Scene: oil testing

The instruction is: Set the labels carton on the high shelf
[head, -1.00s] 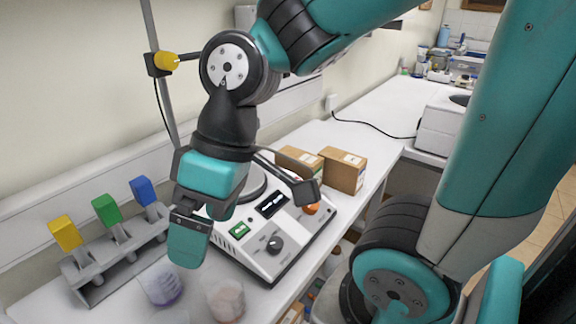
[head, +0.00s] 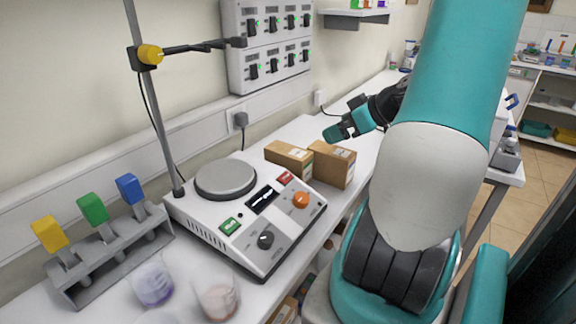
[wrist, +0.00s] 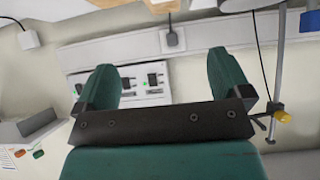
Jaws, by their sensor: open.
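Two brown cartons stand side by side on the white bench, a left one (head: 289,157) and a right one (head: 333,164). Their labels are too small to read, so I cannot tell which is the labels carton. A wall shelf (head: 356,15) is at the top of the head view, with small green and orange items on it. My gripper (head: 344,131) is just above and behind the right carton, apart from it. In the wrist view my gripper (wrist: 166,80) is open, with nothing between its fingers.
A hotplate device (head: 250,215) sits left of the cartons. A rack (head: 110,255) with yellow, green and blue pieces and two beakers (head: 153,284) stand at the front left. A stand rod (head: 152,100) rises behind. A switch panel (head: 268,42) is on the wall.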

